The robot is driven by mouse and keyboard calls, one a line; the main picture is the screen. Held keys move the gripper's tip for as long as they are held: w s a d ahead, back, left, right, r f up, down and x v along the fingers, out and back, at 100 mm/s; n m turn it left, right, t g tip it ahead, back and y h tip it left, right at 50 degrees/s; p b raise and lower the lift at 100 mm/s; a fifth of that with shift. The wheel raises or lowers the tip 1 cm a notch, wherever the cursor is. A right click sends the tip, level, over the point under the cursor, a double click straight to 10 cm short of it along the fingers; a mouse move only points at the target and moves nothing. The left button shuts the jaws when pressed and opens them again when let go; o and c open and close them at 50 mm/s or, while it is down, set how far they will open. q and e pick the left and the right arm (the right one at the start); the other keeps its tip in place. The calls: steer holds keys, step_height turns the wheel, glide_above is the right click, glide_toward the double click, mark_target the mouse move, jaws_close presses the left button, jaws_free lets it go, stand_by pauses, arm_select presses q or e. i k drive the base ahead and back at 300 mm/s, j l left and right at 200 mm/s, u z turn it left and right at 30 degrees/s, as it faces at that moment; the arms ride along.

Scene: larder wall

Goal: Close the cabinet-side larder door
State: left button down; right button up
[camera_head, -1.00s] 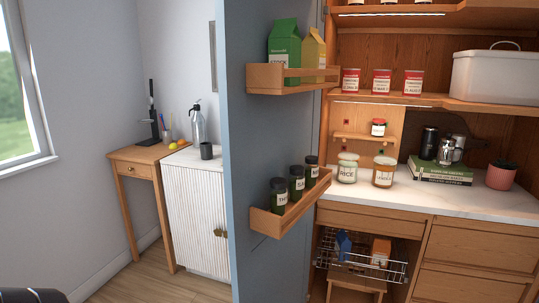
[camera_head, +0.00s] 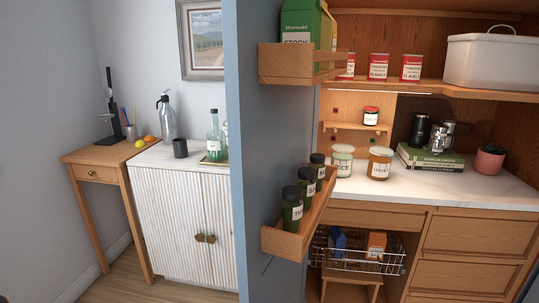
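The blue-grey larder door (camera_head: 262,130) stands open, seen steeply from its inner side, between the white cabinet and the larder. Its near edge runs down the picture. An upper wooden door rack (camera_head: 286,64) holds a green stock carton (camera_head: 298,22) and part of a yellow carton. A lower wooden door rack (camera_head: 284,243) holds three dark jars (camera_head: 292,208) with pale labels. The larder interior (camera_head: 400,105) is exposed to the right of the door. Neither gripper shows.
A white fluted cabinet (camera_head: 180,215) with bottles and a dark cup stands left of the door, beside a small wooden table (camera_head: 100,152). The larder's marble counter (camera_head: 425,187) holds jars, books and a pot. A wire basket (camera_head: 358,258) sits below it. A blue-grey edge (camera_head: 529,287) shows bottom right.

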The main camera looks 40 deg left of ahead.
mark_target(272, 88)
steer(key=j, duration=1.1)
steer(key=i+j, duration=0.1)
steer(key=j, duration=1)
